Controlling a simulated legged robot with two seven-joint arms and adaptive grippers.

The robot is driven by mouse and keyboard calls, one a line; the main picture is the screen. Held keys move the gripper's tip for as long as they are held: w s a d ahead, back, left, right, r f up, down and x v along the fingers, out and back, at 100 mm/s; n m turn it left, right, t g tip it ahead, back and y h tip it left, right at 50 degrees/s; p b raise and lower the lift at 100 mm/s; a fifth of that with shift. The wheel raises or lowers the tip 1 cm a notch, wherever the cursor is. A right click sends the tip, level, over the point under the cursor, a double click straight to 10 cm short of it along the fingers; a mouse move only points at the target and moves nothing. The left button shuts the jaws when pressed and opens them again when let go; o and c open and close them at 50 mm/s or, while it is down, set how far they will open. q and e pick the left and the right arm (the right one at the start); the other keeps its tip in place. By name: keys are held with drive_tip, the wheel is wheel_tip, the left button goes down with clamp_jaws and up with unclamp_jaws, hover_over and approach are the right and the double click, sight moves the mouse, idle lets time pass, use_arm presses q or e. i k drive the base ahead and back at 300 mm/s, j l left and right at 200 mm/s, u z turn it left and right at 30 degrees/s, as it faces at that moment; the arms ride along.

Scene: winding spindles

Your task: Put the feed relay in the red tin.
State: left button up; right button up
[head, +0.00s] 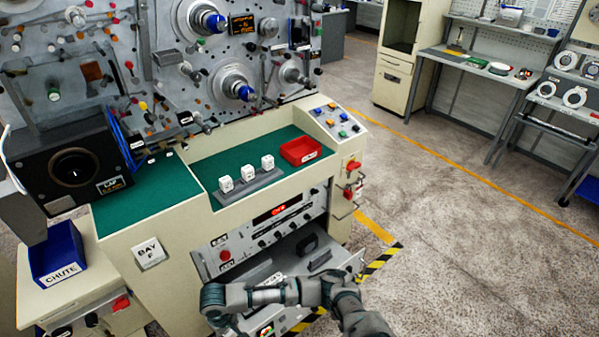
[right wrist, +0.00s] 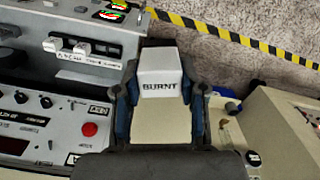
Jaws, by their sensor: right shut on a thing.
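The red tin (head: 300,151) stands open on the green top of the cream bench, at its right end. Three white blocks (head: 247,172) sit in a row on a grey rail left of the tin. Their markings are too small to read, so I cannot tell which is the feed relay. My right gripper (right wrist: 160,98) is shut on a white block marked BURNT (right wrist: 160,70) in the right wrist view. In the head view my right arm reaches left in front of the bench's open drawer, below the tin; its fingers are hidden. My left gripper is not in view.
An open drawer (head: 345,262) holding dark and white parts juts out under the panel. A blue CHUTE bin (head: 58,262) stands at left. A sloping button panel (head: 338,122) borders the tin on the right. Open floor lies further right.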

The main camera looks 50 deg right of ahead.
sight(301, 153)
drive_tip(key=l+u, duration=0.4)
drive_tip(key=k+l+u, duration=0.1)
drive_tip(key=l+u, duration=0.25)
drive_tip(key=k+l, duration=0.15)
drive_tip(key=l, duration=0.3)
drive_tip(key=k+l+u, duration=0.15)
drive_tip(key=l, duration=0.25)
drive_tip(key=k+l, duration=0.15)
drive_tip(key=l, duration=0.25)
drive_tip(key=k+l+u, duration=0.15)
drive_tip(key=l, duration=0.3)
drive_tip(key=k+l, duration=0.2)
drive_tip(key=l, duration=0.15)
drive_tip(key=k+l+u, duration=0.1)
drive_tip(key=l, duration=0.3)
drive_tip(key=k, duration=0.1)
